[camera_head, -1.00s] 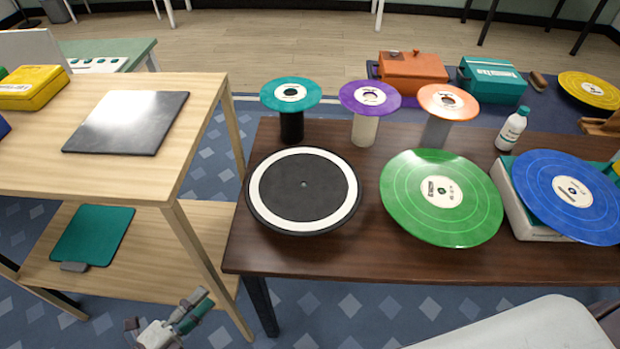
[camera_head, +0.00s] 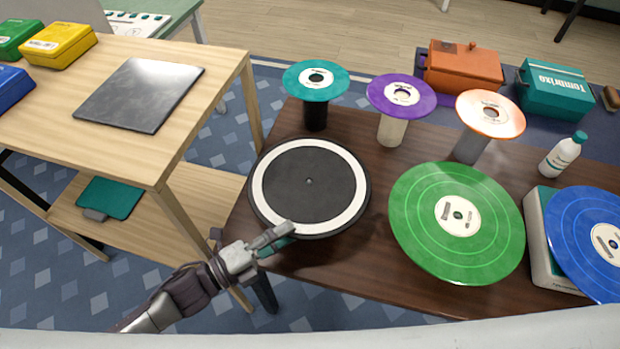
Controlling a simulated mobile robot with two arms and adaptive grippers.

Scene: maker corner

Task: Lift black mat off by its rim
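The black mat (camera_head: 312,182) is a flat round disc with a white ring near its edge. It lies at the left end of the dark brown table (camera_head: 350,277). My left gripper (camera_head: 286,236) is at the mat's near rim, slightly left of its middle. Its upper grey finger overlaps the rim from above in the picture, and the teal-padded finger shows just below the rim. I cannot tell whether the fingers touch the mat or how far apart they are. My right gripper is not in view.
A green record (camera_head: 480,249) lies right of the mat; a blue record (camera_head: 575,240) rests tilted on a box beyond. Teal (camera_head: 333,91), purple (camera_head: 424,100) and orange (camera_head: 508,122) discs stand on posts behind. A light wooden shelf unit (camera_head: 205,105) stands left.

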